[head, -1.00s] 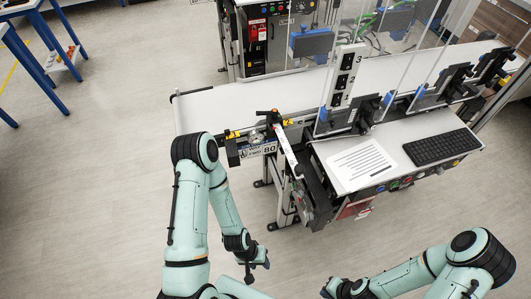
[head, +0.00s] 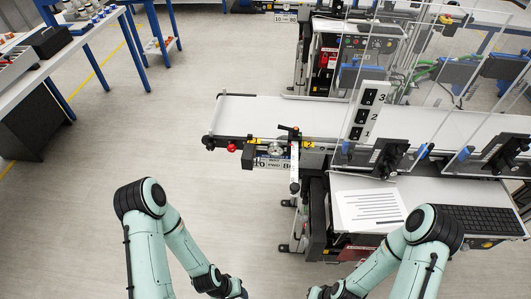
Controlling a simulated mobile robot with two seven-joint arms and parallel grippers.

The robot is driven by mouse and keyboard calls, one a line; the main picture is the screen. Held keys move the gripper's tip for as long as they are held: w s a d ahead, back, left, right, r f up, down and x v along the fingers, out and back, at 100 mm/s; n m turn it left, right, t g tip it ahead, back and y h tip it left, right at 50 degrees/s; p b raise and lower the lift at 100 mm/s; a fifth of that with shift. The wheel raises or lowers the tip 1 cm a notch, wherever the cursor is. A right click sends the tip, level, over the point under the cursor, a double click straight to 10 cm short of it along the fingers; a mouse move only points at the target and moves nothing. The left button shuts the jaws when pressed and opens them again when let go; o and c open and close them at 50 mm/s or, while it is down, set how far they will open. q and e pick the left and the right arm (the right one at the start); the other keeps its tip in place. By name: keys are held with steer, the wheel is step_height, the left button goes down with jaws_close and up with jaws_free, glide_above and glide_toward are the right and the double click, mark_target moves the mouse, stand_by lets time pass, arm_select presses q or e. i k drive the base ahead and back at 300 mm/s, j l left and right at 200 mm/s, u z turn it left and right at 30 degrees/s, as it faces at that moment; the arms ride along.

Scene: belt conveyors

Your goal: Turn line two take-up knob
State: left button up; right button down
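A red knob (head: 231,147) shows at the near left end of the white belt conveyor (head: 285,114). Beside it on the near rail is a round grey fitting (head: 276,148) above a scale plate (head: 272,163) with numbers. I cannot tell which of these is the line two take-up knob. My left gripper (head: 238,291) is at the bottom edge, well in front of the conveyor and partly cut off. My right gripper (head: 321,292) is also at the bottom edge, partly cut off. Neither touches the conveyor. Their fingers are too unclear to judge.
A board numbered 1 to 3 (head: 366,112) stands on the conveyor. A side shelf with a paper sheet (head: 372,210) and keyboard (head: 469,219) is on the right. Clear panels stand at the right. A second conveyor (head: 470,12) lies behind. Floor at front left is clear.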

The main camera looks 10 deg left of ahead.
mark_target(231, 148)
steer(key=l+u, duration=0.3)
steer(key=k+u, duration=0.25)
steer(key=i+z, duration=0.1)
steer(key=z, duration=1.55)
steer(key=u, duration=1.75)
steer(key=l+z, duration=0.1)
steer(key=l, duration=0.3)
steer(key=j+u, duration=0.3)
